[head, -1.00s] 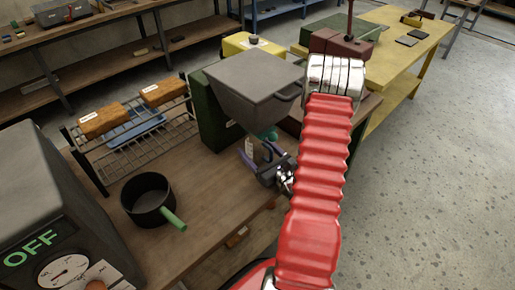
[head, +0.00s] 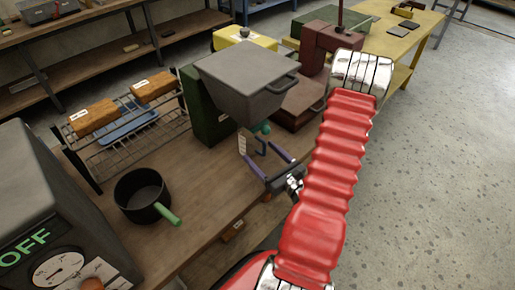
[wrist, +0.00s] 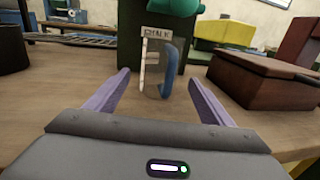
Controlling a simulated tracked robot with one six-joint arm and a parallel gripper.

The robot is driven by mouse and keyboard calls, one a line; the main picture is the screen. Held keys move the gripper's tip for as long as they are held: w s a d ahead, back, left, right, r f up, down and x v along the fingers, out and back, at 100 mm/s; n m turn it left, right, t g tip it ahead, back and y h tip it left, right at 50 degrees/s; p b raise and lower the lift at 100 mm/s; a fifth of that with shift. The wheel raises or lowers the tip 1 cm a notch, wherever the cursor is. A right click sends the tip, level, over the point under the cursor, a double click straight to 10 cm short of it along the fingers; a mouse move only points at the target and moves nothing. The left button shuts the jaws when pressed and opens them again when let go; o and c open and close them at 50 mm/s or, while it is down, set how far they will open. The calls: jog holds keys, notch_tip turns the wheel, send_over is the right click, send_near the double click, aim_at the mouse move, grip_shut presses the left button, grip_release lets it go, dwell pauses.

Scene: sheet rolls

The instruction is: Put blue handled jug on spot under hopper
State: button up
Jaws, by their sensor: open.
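The jug (wrist: 151,72) is clear, with a blue handle (wrist: 169,70) on its right and a white label at its top. It stands upright on the bench in front of the dark green hopper stand, just below the teal spout (wrist: 175,7). In the head view its blue handle (head: 260,146) shows under the grey hopper (head: 244,85). I cannot make out a marked spot beneath it. My gripper (wrist: 158,77) is open and empty, its purple fingers spread wide. The jug is straight ahead, just beyond the fingertips and apart from them. My gripper also shows in the head view (head: 264,158).
A dark pot (head: 143,196) with a green handle stands left on the bench. A wire rack (head: 150,145) holds orange-brown blocks and a blue tray. A dark red box (wrist: 262,80) stands close on the right. The grey OFF machine (head: 45,190) is front left.

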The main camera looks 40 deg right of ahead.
jog(key=shift+s+a, duration=0.15)
jog(key=shift+s, duration=0.95)
jog(key=shift+s+a, duration=0.1)
jog(key=shift+s, duration=0.95)
jog(key=shift+s, duration=0.1)
